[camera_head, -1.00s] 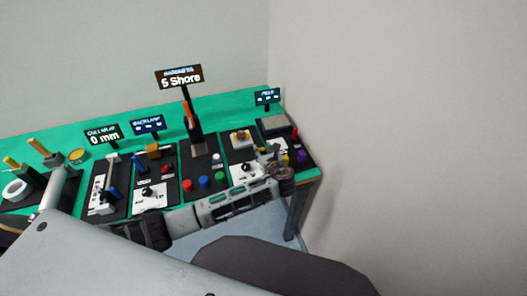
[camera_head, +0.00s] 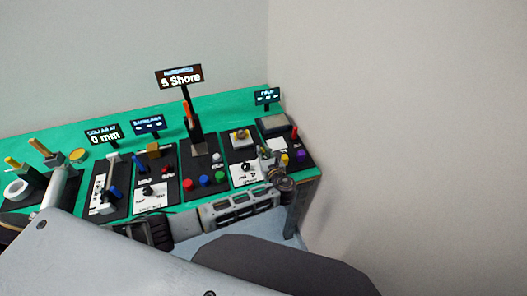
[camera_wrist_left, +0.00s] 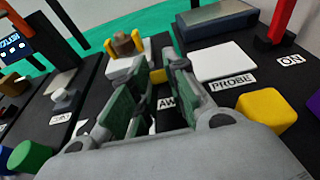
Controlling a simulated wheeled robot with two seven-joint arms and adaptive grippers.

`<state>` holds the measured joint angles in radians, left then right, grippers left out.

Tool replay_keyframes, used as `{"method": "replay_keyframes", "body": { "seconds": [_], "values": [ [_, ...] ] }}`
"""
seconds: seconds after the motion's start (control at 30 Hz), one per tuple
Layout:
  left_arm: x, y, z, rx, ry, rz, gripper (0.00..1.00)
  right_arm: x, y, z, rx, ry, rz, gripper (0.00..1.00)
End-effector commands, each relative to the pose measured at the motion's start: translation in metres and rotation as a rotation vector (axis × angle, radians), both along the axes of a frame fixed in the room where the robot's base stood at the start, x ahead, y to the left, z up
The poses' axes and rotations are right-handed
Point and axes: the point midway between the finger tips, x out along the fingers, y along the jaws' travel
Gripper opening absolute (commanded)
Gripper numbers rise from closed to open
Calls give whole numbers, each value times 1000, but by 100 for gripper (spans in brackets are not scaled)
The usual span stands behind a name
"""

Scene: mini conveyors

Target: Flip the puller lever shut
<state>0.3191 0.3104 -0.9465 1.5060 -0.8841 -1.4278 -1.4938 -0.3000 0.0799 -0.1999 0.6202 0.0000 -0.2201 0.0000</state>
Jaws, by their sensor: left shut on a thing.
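My left gripper (camera_head: 268,158) is over the right-hand panels of the bench in the head view. In the left wrist view its two green-padded fingers (camera_wrist_left: 150,92) close around a small yellow piece (camera_wrist_left: 159,75), which I take to be the tip of the puller lever. The fingers hide most of it, so its angle cannot be told. My right gripper is in neither view.
A red lever (camera_wrist_left: 284,20) marked ON, a white plate (camera_wrist_left: 224,64) and a yellow button (camera_wrist_left: 267,114) lie right of the fingers. A grey block (camera_wrist_left: 217,17) is behind. Red, blue and green buttons are on the panel to the left. The bench (camera_head: 225,116) ends at the right, near the wall.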

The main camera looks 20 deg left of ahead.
Motion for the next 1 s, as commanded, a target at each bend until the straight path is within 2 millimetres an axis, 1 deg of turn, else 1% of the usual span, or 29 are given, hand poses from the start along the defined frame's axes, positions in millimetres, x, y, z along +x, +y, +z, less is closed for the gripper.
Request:
{"method": "replay_keyframes", "body": {
  "seconds": [0.37, 0.4, 0.57, 1.0],
  "values": [
    [0, 0, 0, 10, -15, -1, 0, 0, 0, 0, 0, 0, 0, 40],
    [0, 0, 0, 10, -15, -1, 17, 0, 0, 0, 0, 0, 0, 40],
    [0, 0, -1, 10, -15, -1, 38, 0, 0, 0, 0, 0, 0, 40],
    [-3, -2, 0, 9, -14, -1, 38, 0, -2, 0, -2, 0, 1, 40]
  ]
}}
